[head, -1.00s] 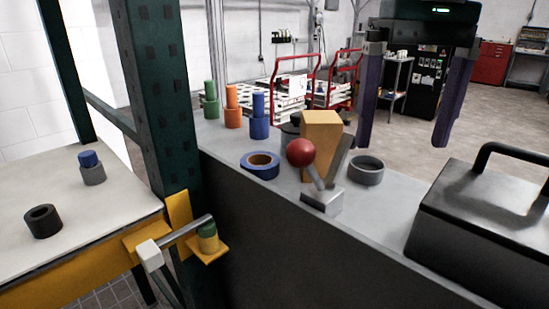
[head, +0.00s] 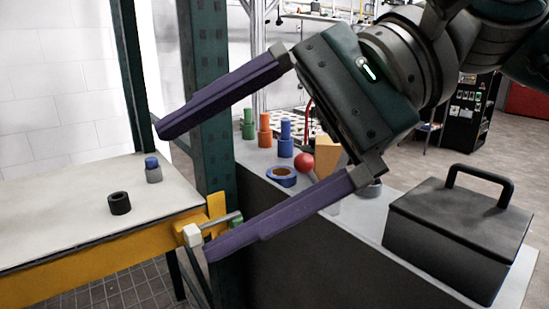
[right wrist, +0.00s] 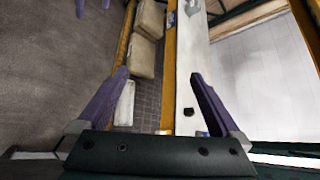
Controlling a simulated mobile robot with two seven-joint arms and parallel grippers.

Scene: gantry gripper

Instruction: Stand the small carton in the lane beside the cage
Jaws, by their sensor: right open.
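My right gripper (head: 190,190) reaches in from the upper right of the head view, its purple fingers wide apart with nothing between them. It crosses in front of the green post and the near table's end. Its open fingers also show in the right wrist view (right wrist: 160,76). A tan block-shaped carton (head: 328,152) stands on the grey bench, partly hidden by the gripper; I cannot tell if it is the small carton. The right wrist view shows tan boxes (right wrist: 142,57) and a whitish box (right wrist: 124,103) in a row. Two purple finger parts, likely my left gripper's, show at its top-left edge. I cannot identify a cage.
A dark green post (head: 208,100) stands between the pale yellow-edged table (head: 60,210) and the grey bench. A black ring (head: 119,203) lies on the table. A blue tape roll (head: 282,177), a red ball (head: 303,162) and a dark handled case (head: 450,235) are on the bench.

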